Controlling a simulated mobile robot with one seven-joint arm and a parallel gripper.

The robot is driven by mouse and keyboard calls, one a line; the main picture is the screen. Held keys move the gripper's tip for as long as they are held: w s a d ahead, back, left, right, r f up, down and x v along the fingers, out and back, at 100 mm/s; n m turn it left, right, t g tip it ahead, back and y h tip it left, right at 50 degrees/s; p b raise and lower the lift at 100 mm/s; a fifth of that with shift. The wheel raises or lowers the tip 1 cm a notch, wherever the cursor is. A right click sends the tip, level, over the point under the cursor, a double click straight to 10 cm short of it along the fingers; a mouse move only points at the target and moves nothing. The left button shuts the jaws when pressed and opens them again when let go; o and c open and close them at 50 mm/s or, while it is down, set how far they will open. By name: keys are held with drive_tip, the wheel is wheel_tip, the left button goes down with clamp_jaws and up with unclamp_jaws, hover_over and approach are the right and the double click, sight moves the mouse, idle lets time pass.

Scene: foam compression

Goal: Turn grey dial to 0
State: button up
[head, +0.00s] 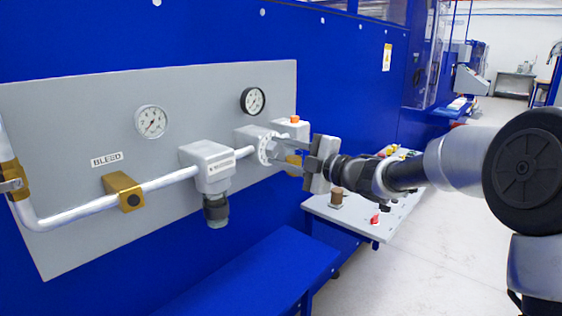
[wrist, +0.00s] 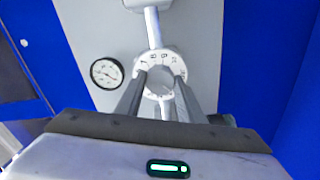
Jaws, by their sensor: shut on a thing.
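The grey dial (head: 265,149) is a pale round dial with dark markings on its rim. It sits on the pipe run at the right part of the grey panel. In the wrist view, the dial (wrist: 161,57) faces me, with its markings too small to read surely. My gripper (head: 277,150) reaches it from the right. In the wrist view, the two fingers of my gripper (wrist: 161,82) sit on either side of the dial's middle and are shut on it. The fingers cover part of the dial's lower face.
A white-faced gauge (head: 151,121) and a black-rimmed gauge (head: 253,101) are on the grey panel (head: 70,110). A grey regulator block (head: 208,166) and a brass pipe clamp (head: 124,192) are to the left. A control desk (head: 350,220) with several knobs stands below my arm.

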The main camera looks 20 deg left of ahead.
idle(0.4)
drive_tip(key=o, duration=1.1)
drive_tip(key=shift+c, duration=0.2)
drive_tip(key=p+v, duration=0.1)
drive_tip(key=v, duration=1.6)
drive_tip(key=shift+d, duration=0.2)
